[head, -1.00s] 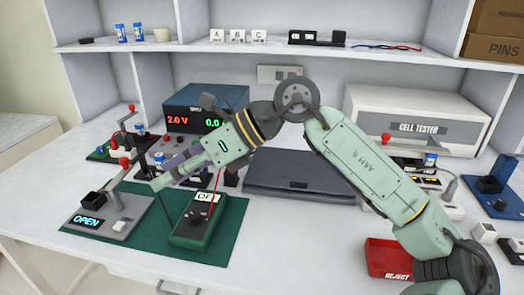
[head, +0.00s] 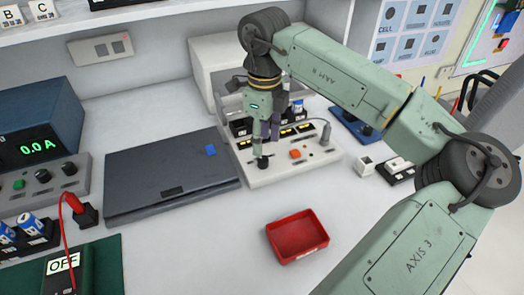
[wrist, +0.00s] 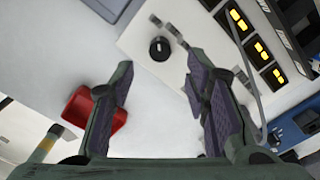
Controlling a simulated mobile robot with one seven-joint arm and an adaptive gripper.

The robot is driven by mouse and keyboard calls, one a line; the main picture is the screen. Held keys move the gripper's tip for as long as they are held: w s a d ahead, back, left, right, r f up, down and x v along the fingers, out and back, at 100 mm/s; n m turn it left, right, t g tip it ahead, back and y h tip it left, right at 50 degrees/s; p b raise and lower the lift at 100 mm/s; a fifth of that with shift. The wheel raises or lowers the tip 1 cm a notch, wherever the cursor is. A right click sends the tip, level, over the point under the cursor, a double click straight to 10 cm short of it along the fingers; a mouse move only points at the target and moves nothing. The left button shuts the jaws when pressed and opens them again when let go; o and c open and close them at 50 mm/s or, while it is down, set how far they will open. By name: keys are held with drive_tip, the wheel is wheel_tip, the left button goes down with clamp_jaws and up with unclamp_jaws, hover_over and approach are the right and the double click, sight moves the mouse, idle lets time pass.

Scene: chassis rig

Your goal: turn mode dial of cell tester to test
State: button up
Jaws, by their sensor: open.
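The cell tester (head: 285,172) is a white unit whose low front panel shows at centre right in the head view, partly hidden by my arm. Its mode dial looks to be the round black knob (head: 262,162) near the panel's front left; the wrist view shows this knob (wrist: 160,48) with a white pointer mark. The labels around it are too small to read. My gripper (wrist: 158,66) is open and empty, pointing down over the panel. In the wrist view the knob lies just beyond the fingertips, in the gap between them. I see no contact.
An orange button (head: 295,153) and a cabled probe (head: 325,135) are on the panel right of the knob. A red bin (head: 297,236) stands in front. White bench around the bin is clear.

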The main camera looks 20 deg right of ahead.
sight(263, 158)
wheel_tip(263, 158, down, 6)
drive_tip(key=shift+a+r+p, duration=0.1)
drive_tip(key=shift+p, duration=0.25)
drive_tip(key=shift+c, duration=0.4)
drive_tip(key=shift+w, duration=0.1)
clamp_jaws()
